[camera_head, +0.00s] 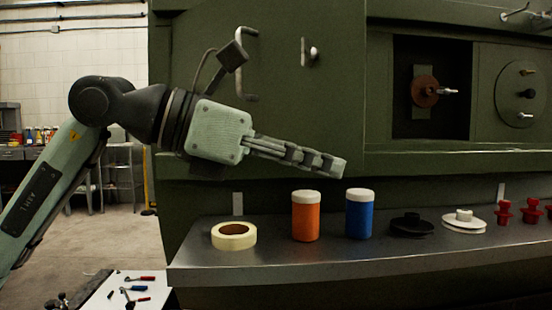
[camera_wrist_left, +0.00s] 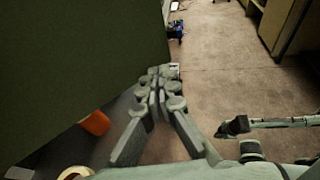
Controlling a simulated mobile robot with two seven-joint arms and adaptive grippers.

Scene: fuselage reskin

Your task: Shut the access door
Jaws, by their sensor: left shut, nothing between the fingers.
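A dark green panel (camera_head: 340,95) with a bar handle (camera_head: 247,62) and a small latch knob (camera_head: 312,52) looks like the access door. To its right is an opening (camera_head: 397,80) with a red-brown round part inside. My left gripper (camera_head: 338,166) is shut and empty, in front of the panel's lower part and above the shelf. In the left wrist view the gripper (camera_wrist_left: 160,74) points past the edge of a large green surface (camera_wrist_left: 80,60), with a gap I cannot judge. My right gripper is not in view.
A grey shelf (camera_head: 280,252) below holds a tape roll (camera_head: 233,236), an orange bottle (camera_head: 306,217), a blue bottle (camera_head: 359,215), a black disc (camera_head: 411,226), a white disc (camera_head: 464,222) and red knobs (camera_head: 503,212). Open floor (camera_head: 130,230) lies at the left.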

